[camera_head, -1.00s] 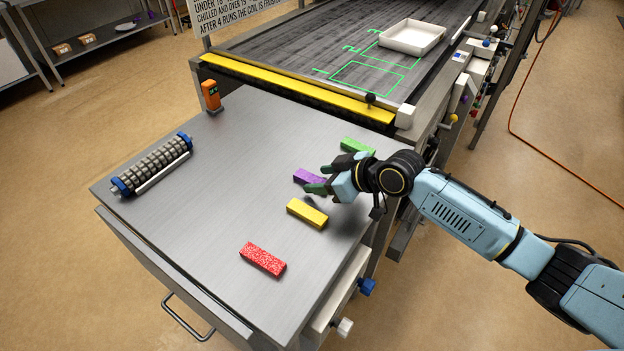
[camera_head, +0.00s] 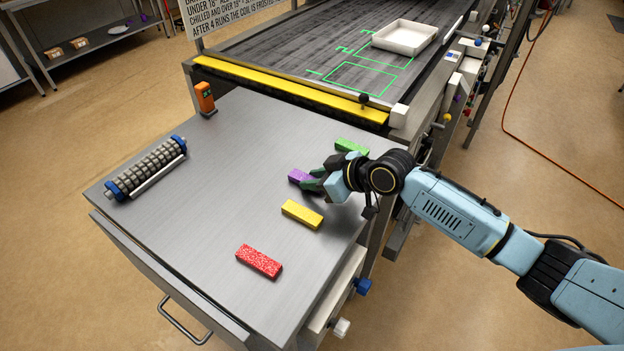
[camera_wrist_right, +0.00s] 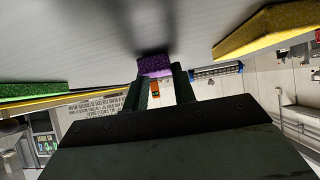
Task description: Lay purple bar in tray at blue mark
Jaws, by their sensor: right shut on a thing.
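The purple bar (camera_head: 298,176) lies on the steel table between the green and yellow bars. It also shows in the right wrist view (camera_wrist_right: 154,66), between the fingertips. My right gripper (camera_head: 311,180) is shut on the near end of the bar, low over the table; the fingers and hand hide that end. The bar appears still at table level. My left gripper is in no view.
A green bar (camera_head: 351,147) and a yellow bar (camera_head: 302,214) lie close to the hand. A red speckled bar (camera_head: 259,261) is nearer the front. A yellow strip (camera_head: 290,89) edges the conveyor (camera_head: 290,52). A roller tool (camera_head: 147,167) lies at left; the table's middle is clear.

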